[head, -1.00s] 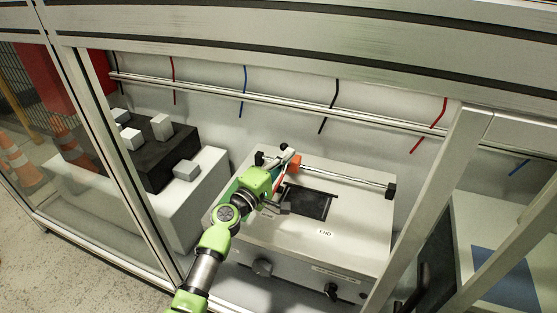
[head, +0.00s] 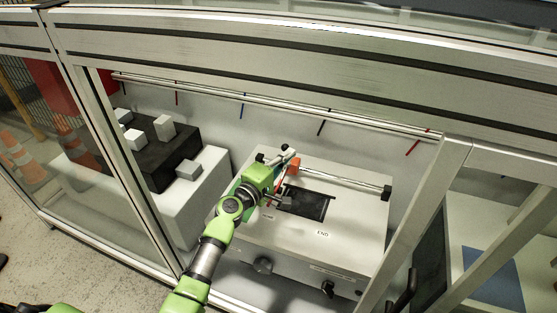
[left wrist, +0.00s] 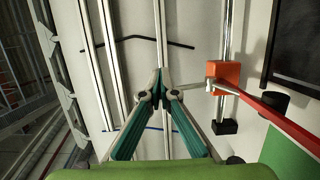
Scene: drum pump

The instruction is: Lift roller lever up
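The grey box machine (head: 350,225) stands inside the framed enclosure. An orange-red block (head: 294,166) sits on the silver rod along its top. In the left wrist view the orange block (left wrist: 222,76) is right of my fingers, and a red lever (left wrist: 278,116) runs from it toward the lower right. My left gripper (head: 284,158) is over the box's back left, beside the block. In the left wrist view its teal fingers (left wrist: 157,78) meet at the tips, with nothing visible held. The arm hides part of the lever in the head view. My right gripper is not in view.
A silver rail (head: 280,107) runs along the back wall. A white block with a black top (head: 155,160) carries several grey cubes left of the machine. Frame posts and the top beam (head: 300,70) border the opening. A dark recess (head: 308,203) lies in the box top.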

